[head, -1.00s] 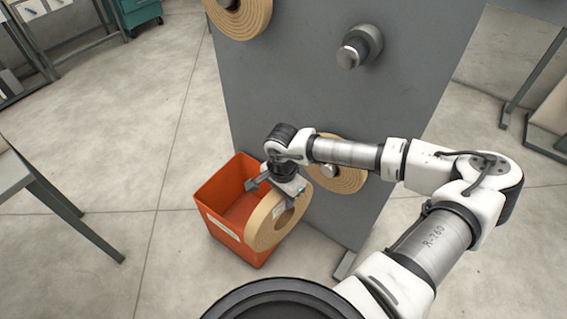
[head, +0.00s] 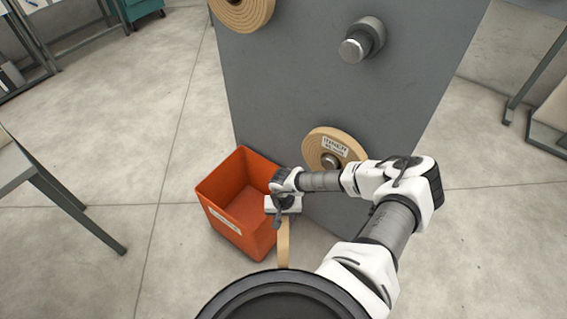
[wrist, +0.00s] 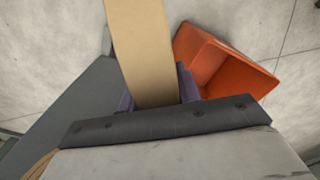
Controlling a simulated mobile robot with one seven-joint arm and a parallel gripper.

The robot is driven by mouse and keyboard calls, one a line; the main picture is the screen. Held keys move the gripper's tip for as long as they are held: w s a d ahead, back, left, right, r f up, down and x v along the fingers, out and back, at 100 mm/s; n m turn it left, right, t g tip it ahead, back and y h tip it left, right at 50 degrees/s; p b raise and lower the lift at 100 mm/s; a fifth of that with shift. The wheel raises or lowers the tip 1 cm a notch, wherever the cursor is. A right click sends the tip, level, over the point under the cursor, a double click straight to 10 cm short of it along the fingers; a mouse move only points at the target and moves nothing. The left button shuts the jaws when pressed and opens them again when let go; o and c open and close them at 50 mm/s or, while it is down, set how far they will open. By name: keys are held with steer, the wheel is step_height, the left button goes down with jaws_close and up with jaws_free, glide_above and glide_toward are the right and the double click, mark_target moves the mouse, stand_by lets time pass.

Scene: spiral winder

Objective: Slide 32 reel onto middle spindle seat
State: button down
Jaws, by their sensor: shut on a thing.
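My gripper (head: 282,216) is shut on a tan reel (head: 283,245), low in front of the grey panel. The reel appears edge-on as a narrow strip in the head view; its label is not visible. In the wrist view the reel (wrist: 142,50) stands between the two fingers (wrist: 157,92) and runs out past the top edge. The middle spindle seat (head: 360,42) is a bare metal stub on the panel's upper part, well above my gripper. The reel and this spindle are far apart.
The grey panel (head: 300,85) carries a tan reel (head: 240,10) at upper left and another labelled reel (head: 322,137) on the lower spindle, close behind my arm. An orange bin (head: 212,210) stands left of my gripper. A table (head: 12,165) is at far left.

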steer(key=shift+r, duration=0.15)
step_height(320, 180, down, 10)
steer(key=b, duration=0.9)
steer(key=shift+w+r, duration=0.1)
steer(key=shift+r, duration=0.15)
steer(key=shift+b, duration=0.3)
